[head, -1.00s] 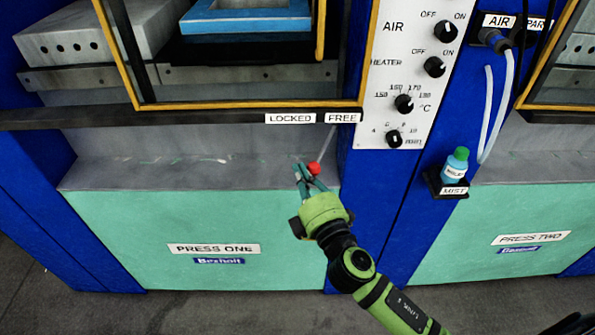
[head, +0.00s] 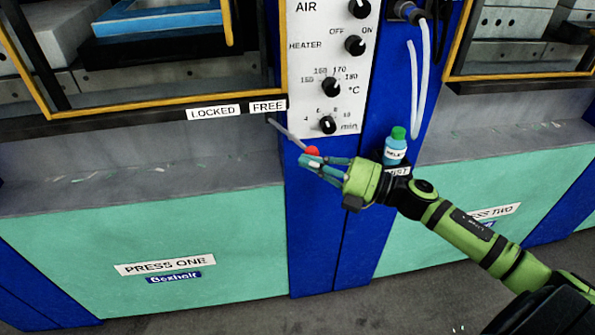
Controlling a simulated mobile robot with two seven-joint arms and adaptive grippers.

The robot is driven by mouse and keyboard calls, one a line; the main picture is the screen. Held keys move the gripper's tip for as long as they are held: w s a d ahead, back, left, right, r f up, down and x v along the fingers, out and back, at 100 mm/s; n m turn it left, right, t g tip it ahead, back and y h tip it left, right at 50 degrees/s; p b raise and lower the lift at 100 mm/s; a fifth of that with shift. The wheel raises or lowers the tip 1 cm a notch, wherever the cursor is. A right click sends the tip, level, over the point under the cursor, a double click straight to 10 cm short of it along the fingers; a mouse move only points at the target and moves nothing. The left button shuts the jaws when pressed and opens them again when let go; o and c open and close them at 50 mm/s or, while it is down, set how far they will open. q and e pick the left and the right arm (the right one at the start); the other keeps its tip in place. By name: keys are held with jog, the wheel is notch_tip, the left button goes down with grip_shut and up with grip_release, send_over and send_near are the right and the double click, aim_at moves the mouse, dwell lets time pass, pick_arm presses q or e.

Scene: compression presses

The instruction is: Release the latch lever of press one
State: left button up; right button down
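The latch lever of press one is a thin grey rod (head: 288,131) with a red knob (head: 312,151). It comes out under the dark rail near the FREE label (head: 268,106) and slants down to the right, its knob right of that label. The LOCKED label (head: 213,112) is further left. My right gripper (head: 308,163) reaches in from the right, its teal fingers at the knob, just below and in front of it. The fingers overlap the knob in view; whether they are closed around it is unclear. My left gripper is not in view.
The control panel (head: 330,70) with its knobs stands right above my gripper. A mist bottle (head: 396,148) sits in a holder close to my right wrist. Press one's teal front (head: 90,250) is below left; press two (head: 450,215) is at right.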

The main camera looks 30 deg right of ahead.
jog(key=shift+w+d+r, duration=0.1)
jog(key=shift+d, duration=0.75)
jog(key=shift+d, duration=0.15)
jog(key=shift+r, duration=0.1)
